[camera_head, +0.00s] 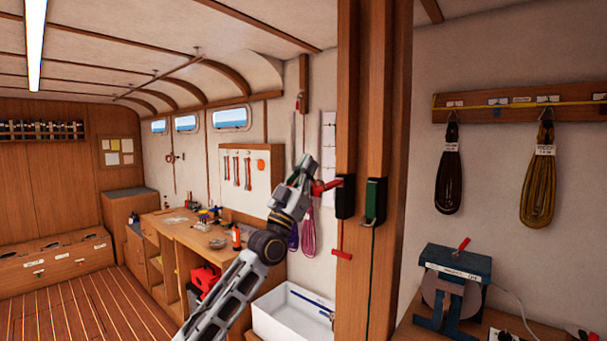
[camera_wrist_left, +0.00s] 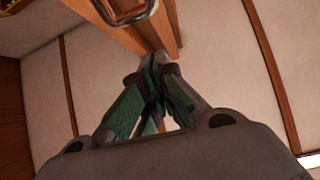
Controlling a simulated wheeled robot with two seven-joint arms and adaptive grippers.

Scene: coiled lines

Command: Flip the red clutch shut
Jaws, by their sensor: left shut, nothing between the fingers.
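A red lever (camera_head: 327,186) sticks out to the left from a black clutch body (camera_head: 345,197) on the wooden post. A green clutch body (camera_head: 375,201) sits beside it on the post's right face. Another red handle (camera_head: 342,254) juts out lower on the post. My left gripper (camera_head: 306,163) is shut and empty, close to the red lever's left end. I cannot tell whether they touch. In the left wrist view the shut fingertips (camera_wrist_left: 162,62) point up, and no red lever shows there. My right gripper is out of view.
The wooden post (camera_head: 375,100) stands just right of my left gripper. Hanging pink line (camera_head: 308,232) and a white sink (camera_head: 292,313) lie behind and below. A blue machine (camera_head: 452,262) stands on the right bench. Coils (camera_head: 539,185) hang on the right wall.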

